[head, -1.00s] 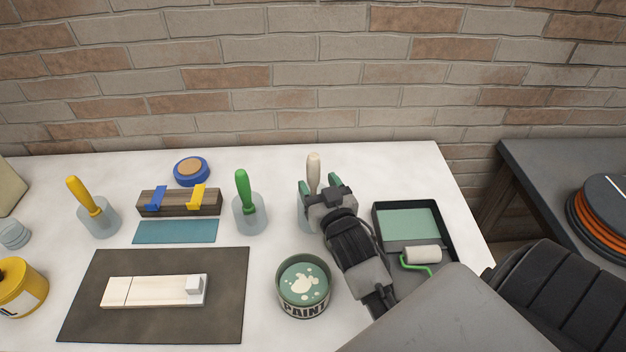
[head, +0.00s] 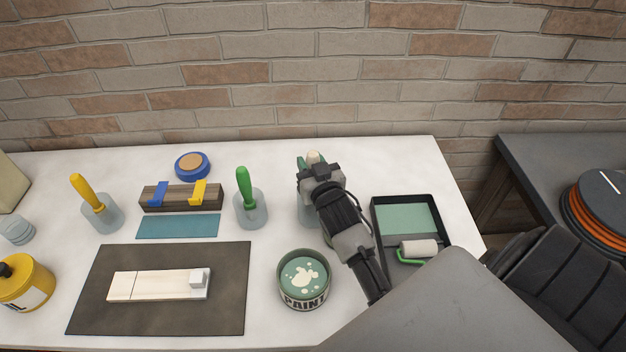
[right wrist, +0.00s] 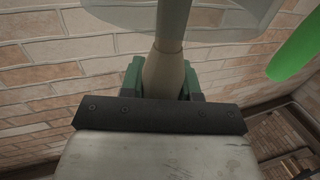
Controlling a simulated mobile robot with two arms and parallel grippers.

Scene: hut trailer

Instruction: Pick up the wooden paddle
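The wooden paddle (head: 313,156) stands upright in a clear cup near the back of the table. Only its pale handle top shows in the head view, above my right gripper (head: 311,163). In the right wrist view the handle (right wrist: 164,72) lies between my green fingers (right wrist: 163,82), one on each side. I cannot tell whether the fingers press on it or stand just clear. The cup (head: 308,212) is mostly hidden behind my gripper and wrist. My left gripper is not in view.
A green-handled tool (head: 244,187) in a cup stands left of the paddle. A paint tin (head: 305,309) is in front, and a tray (head: 377,226) with a roller (head: 418,248) lies to the right. A brick wall (head: 270,100) rises behind the table.

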